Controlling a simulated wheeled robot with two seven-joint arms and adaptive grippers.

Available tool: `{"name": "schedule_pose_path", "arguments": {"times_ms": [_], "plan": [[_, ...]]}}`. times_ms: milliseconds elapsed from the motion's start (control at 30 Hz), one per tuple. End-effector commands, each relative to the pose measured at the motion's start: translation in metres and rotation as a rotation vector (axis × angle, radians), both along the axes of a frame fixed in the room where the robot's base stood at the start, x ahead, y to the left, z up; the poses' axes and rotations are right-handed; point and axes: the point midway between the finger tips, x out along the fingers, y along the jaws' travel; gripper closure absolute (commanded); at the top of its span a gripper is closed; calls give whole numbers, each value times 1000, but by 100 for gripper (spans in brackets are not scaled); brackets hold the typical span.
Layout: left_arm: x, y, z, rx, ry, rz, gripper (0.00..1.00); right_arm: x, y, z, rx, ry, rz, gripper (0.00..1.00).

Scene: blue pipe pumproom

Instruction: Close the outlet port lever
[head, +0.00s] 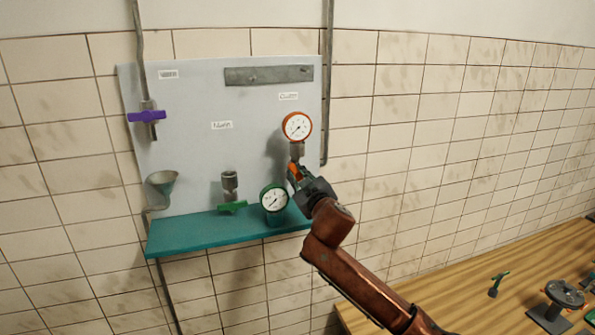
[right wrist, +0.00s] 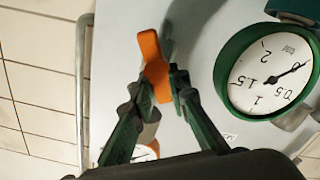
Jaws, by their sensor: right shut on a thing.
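The orange lever (head: 293,171) is below the orange-rimmed gauge (head: 297,126) and its grey fitting (head: 297,151), on the right side of the grey wall panel. In the right wrist view the orange lever (right wrist: 149,46) stands out between and beyond the fingertips. My right gripper (head: 299,180) is at the lever, and its fingers (right wrist: 163,84) are shut on it. The gripper hides part of the lever and of the pipe fitting behind it. My left gripper is not in view.
A green-rimmed gauge (head: 274,198) stands close left of my right gripper, on the teal shelf (head: 190,236). A green lever (head: 232,207), a funnel (head: 162,183) and a purple lever (head: 146,116) are further left. A wooden table (head: 440,290) with several parts is at lower right.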

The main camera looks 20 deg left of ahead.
Motion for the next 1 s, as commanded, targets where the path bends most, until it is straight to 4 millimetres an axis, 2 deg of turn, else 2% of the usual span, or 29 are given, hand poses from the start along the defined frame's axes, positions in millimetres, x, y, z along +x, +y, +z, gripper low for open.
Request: {"name": "schedule_pose_path", "arguments": {"times_ms": [700, 1000], "plan": [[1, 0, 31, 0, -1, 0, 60, -3, 5, -7, -561, -377, 1, 100], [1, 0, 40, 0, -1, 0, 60, -4, 6, -10, -750, -504, 3, 100]]}}
